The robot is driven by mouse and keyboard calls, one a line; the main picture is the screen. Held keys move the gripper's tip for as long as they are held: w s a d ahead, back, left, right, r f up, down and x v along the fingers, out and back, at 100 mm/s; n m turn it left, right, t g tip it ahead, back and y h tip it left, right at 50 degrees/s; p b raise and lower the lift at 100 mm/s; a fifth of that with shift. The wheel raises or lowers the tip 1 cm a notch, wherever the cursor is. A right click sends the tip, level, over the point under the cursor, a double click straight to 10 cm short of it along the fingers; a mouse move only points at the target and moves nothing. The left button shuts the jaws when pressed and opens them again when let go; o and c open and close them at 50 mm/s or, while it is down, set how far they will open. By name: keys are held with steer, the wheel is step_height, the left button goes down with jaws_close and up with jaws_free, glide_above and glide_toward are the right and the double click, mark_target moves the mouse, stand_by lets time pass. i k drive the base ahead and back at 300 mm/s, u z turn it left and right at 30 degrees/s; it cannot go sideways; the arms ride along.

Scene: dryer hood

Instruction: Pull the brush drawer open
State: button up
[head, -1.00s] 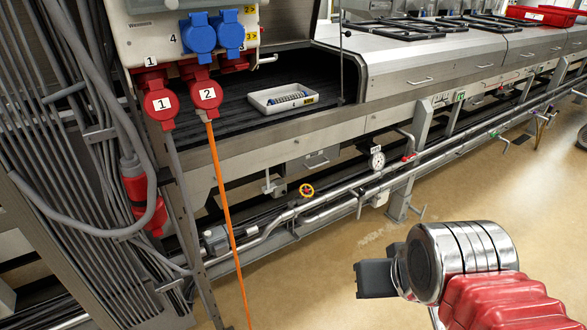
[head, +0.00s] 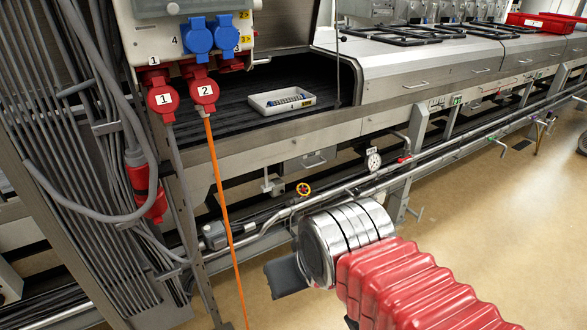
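I take the small grey front with a bar handle (head: 313,160) under the machine's side panel to be the brush drawer; no label on it can be read. It looks shut. My gripper (head: 284,277) shows as a dark block at the end of my arm. It is low in the middle of the picture, in front of the machine, below the drawer front and apart from it. Its fingertips cannot be told apart, and nothing is seen held.
An orange cable (head: 221,190) hangs at left. A white tray (head: 282,102) sits on the dark belt. The floor (head: 480,235) at right is clear.

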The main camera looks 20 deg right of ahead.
mark_target(308, 160)
steer(key=u, duration=0.05)
steer(key=i, duration=1.5)
steer(key=u, duration=0.05)
